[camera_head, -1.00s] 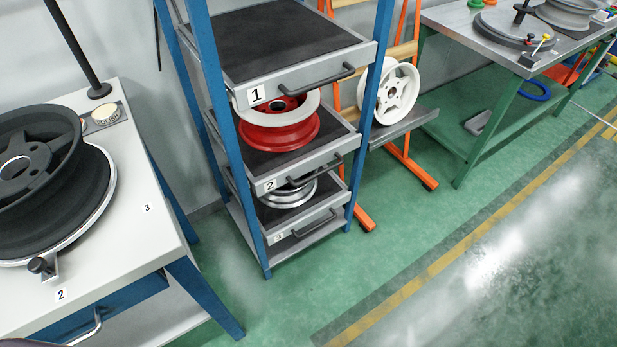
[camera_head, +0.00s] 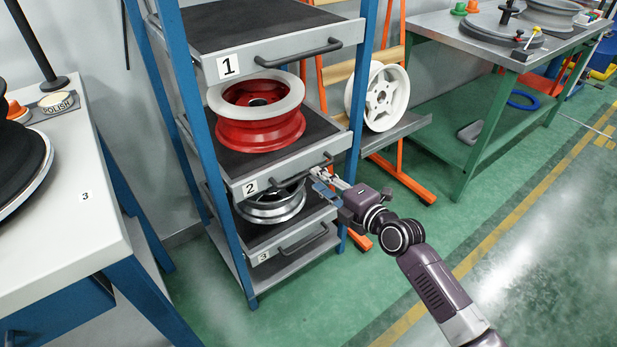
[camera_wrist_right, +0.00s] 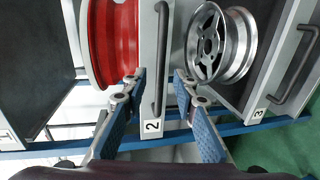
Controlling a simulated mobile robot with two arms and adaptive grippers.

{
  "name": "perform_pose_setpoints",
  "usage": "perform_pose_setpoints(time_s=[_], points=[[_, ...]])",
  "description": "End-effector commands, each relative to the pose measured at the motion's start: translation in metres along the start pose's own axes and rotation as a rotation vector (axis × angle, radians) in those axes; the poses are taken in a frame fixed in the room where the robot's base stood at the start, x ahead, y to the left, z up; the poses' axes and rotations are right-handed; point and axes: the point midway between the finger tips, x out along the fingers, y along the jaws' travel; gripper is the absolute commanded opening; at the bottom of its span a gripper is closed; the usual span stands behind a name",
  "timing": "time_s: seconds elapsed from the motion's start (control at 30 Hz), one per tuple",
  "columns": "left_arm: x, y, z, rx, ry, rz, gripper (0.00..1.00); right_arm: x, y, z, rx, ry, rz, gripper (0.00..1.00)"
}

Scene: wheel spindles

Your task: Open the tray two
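Tray two (camera_head: 235,185) is the middle shelf of the blue rack, with a "2" label and a dark bar handle (camera_head: 295,178) on its grey front. A red wheel with a pale rim (camera_head: 258,130) lies on it. My right gripper (camera_head: 318,178) is at the right part of this handle. In the right wrist view its two fingers (camera_wrist_right: 158,80) are apart, and the handle (camera_wrist_right: 160,50) shows between them in the picture. I cannot tell whether they touch it. The tray front lines up about with the trays above and below. My left gripper is not in view.
Tray one (camera_head: 290,55) is above, tray three (camera_head: 290,250) below with a silver wheel (camera_head: 270,205). A white table (camera_head: 95,240) stands at left. An orange stand with a white wheel (camera_head: 380,97) is just right of the rack. The floor in front is clear.

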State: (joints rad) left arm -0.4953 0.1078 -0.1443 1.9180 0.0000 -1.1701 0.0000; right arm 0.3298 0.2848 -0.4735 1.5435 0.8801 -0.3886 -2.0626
Motion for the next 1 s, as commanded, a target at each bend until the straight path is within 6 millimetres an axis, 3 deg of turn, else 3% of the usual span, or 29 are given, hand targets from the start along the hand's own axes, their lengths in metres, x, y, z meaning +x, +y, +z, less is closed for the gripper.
perform_pose_setpoints(time_s=[0.3,0.73,1.0], points=[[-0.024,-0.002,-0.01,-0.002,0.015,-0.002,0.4,0.047,-0.001,0.0,0.005,-0.001,0.0,0.27],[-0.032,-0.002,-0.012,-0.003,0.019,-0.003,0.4,0.057,-0.001,0.0,0.004,-0.001,-0.001,0.27],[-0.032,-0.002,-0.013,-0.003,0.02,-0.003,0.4,0.057,-0.001,0.0,0.004,-0.001,-0.001,0.0]])
